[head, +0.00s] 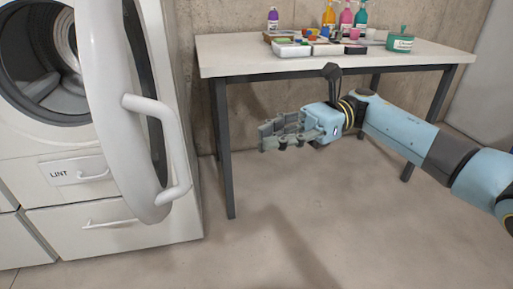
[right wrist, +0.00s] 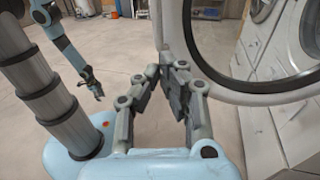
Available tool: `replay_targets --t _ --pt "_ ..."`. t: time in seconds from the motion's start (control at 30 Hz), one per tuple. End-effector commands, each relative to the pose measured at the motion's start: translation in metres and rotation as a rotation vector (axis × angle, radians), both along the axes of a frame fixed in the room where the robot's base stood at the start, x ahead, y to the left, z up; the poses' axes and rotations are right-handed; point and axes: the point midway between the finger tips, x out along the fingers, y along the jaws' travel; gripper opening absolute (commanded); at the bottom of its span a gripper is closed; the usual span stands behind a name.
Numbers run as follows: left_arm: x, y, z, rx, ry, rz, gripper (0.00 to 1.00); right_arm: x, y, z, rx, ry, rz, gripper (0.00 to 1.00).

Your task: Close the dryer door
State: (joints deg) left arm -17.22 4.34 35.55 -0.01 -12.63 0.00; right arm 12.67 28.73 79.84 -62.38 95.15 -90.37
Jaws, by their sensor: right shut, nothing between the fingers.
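The white dryer (head: 185,200) stands at the left in the head view, with its round drum opening in sight. Its door (head: 105,90) stands open, swung out and seen nearly edge-on, with a white handle (head: 178,150) on its right side. My right gripper (head: 268,134) is shut and empty, to the right of the handle and apart from it. In the right wrist view, the door's ring (right wrist: 172,25) is beyond and to the right of the fingers (right wrist: 170,72). My left gripper (right wrist: 98,91) shows small in that view, hanging low; its fingers are too small to judge.
A table (head: 330,65) with bottles, a tray and a green pot stands against the wall behind my right arm. Below the dryer opening are a drawer marked LINT (head: 75,172) and another drawer (head: 110,223). The floor between dryer and table is clear.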

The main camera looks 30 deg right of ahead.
Motion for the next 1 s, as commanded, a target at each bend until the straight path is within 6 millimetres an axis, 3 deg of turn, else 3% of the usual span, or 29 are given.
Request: replay_targets --t 0.3,0.5,0.7,1.0 --pt "0.009 0.0 0.015 0.001 -0.015 0.0 0.33 -0.001 0.07 0.002 0.006 0.001 0.0 0.0" --pt "0.009 0.003 0.021 0.004 -0.014 -0.001 0.33 -0.001 0.102 0.001 0.005 0.003 -0.001 0.0" --pt "0.009 0.004 0.023 0.005 -0.014 -0.002 0.33 -0.001 0.116 -0.001 0.003 0.004 -0.002 0.0" --pt "0.007 0.004 0.023 0.005 -0.012 -0.002 0.33 -0.001 0.117 -0.002 0.002 0.004 -0.002 0.0"
